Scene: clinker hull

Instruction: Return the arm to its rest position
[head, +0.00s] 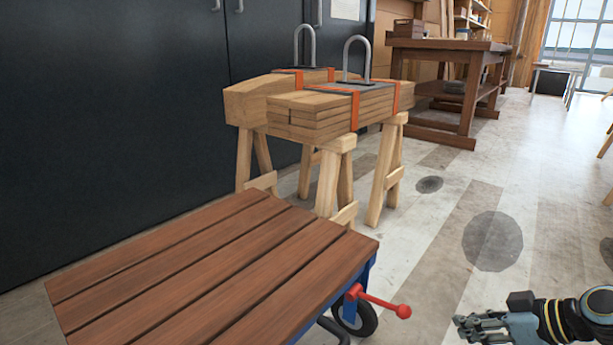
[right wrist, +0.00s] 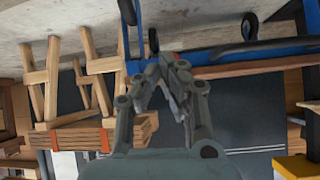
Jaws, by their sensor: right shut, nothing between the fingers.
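My right gripper (head: 466,326) shows at the lower right of the head view. It is shut and empty, held above the floor to the right of the cart's red-knobbed lever. In the right wrist view the right gripper (right wrist: 168,72) fills the middle, its fingers together with nothing between them. My left gripper is in neither view.
A cart with a brown slatted top (head: 215,265) and red lever (head: 385,303) stands in front. Sawhorses (head: 335,175) bear strapped timber (head: 320,108) behind it. Dark cabinets (head: 120,110) line the left. A workbench (head: 447,85) stands farther back. The floor (head: 440,225) at right is clear.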

